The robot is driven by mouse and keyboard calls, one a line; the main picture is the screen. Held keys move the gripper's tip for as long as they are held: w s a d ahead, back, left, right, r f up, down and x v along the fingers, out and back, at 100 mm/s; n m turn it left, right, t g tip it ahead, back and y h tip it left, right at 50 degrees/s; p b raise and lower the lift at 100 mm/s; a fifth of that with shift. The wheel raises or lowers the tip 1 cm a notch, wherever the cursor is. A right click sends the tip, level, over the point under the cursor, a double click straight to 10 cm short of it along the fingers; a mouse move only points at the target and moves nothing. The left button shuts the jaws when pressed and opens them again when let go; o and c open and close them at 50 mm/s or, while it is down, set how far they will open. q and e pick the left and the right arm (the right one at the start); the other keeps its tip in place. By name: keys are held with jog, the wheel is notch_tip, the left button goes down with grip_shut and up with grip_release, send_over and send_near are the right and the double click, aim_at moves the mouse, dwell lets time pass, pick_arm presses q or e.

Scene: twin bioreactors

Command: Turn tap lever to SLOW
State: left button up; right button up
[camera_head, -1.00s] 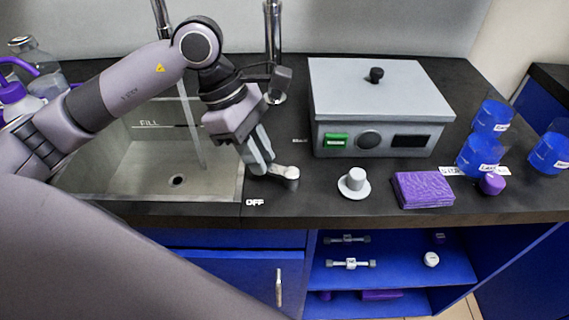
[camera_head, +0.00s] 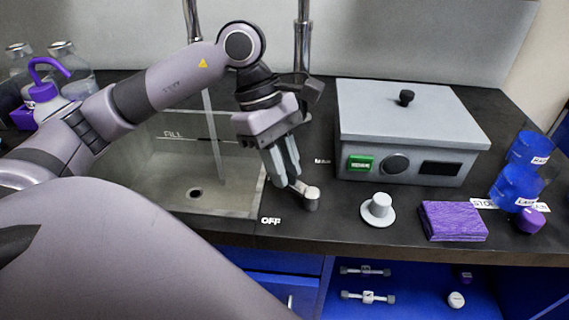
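The tap lever (camera_head: 308,195) is a short grey arm with a rounded end, on the counter right of the sink. It points toward the front right, its end right of and behind the white OFF label (camera_head: 270,221). Another small white label (camera_head: 322,161) lies farther back, too small to read. My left gripper (camera_head: 285,180) points down with its fingers close together, the tips at the lever's left end. I cannot tell whether they touch it. A thin stream (camera_head: 212,130) falls into the sink (camera_head: 240,203). My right gripper is not in view.
A grey lidded box (camera_head: 412,115) with a green display stands behind right. A white knob on a disc (camera_head: 378,208), a purple cloth (camera_head: 453,221) and blue beakers (camera_head: 516,184) are to the right. Bottles (camera_head: 48,97) stand at the left. The counter just right of the lever is clear.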

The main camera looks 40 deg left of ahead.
pick_arm(q)
jog(key=o, duration=0.3)
jog(key=v, duration=0.7)
jog(key=shift+p, duration=0.35)
jog(key=shift+r, duration=0.15)
